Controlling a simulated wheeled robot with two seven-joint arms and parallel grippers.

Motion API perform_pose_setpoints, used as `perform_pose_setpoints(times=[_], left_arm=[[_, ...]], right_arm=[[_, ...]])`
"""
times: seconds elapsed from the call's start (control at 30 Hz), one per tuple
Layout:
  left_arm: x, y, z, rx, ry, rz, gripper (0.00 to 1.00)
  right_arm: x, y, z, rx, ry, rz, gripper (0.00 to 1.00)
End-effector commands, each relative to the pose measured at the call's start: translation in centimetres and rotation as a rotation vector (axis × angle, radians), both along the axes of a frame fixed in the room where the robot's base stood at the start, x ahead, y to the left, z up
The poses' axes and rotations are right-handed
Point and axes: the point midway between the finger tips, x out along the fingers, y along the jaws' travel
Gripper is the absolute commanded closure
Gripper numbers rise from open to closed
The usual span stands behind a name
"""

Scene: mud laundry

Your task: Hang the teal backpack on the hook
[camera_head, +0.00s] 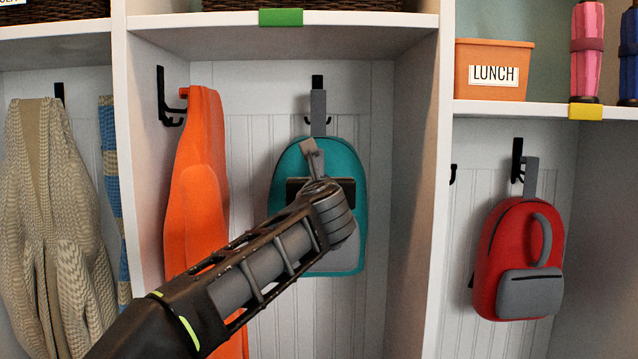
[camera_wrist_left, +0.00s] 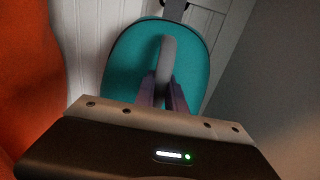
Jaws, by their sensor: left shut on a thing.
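The teal backpack (camera_head: 350,170) is upright against the back wall of the middle cubby, with a grey strap (camera_head: 318,112) rising from its top. The strap overlaps the black hook (camera_head: 317,82); I cannot tell whether its loop is over the hook. My left gripper (camera_head: 314,178) is in front of the backpack, shut on its grey front handle (camera_head: 311,153). In the left wrist view, the fingers (camera_wrist_left: 163,92) close on the handle (camera_wrist_left: 166,55) against the teal front (camera_wrist_left: 122,75). My arm hides the lower left of the backpack. My right gripper is not in view.
An orange garment (camera_head: 197,180) hangs close on the left, beside another black hook (camera_head: 165,100). Cubby dividers (camera_head: 420,180) stand on both sides and a shelf (camera_head: 350,20) is above. A red backpack (camera_head: 495,255) hangs in the right cubby; a beige knit garment (camera_head: 50,200) hangs far left.

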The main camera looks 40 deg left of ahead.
Motion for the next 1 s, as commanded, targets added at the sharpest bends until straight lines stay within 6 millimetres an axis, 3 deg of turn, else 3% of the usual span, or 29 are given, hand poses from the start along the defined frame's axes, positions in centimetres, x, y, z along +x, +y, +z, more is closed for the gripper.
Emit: perform_pose_setpoints(times=[0.3, 0.33, 0.63, 1.0], left_arm=[[-0.07, -0.02, 0.10, 0.002, -0.004, 0.000, 1.00], [-0.07, -0.01, 0.10, 0.001, -0.003, 0.000, 0.83], [-0.04, 0.00, -0.02, 0.001, -0.001, 0.000, 0.60], [-0.25, -0.21, -0.25, -0.001, 0.001, 0.000, 0.60]], right_arm=[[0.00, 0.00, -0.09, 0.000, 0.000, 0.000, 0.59], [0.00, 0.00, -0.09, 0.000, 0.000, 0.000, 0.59], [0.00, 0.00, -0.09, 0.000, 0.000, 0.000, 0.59], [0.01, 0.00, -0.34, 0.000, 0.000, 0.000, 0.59]])
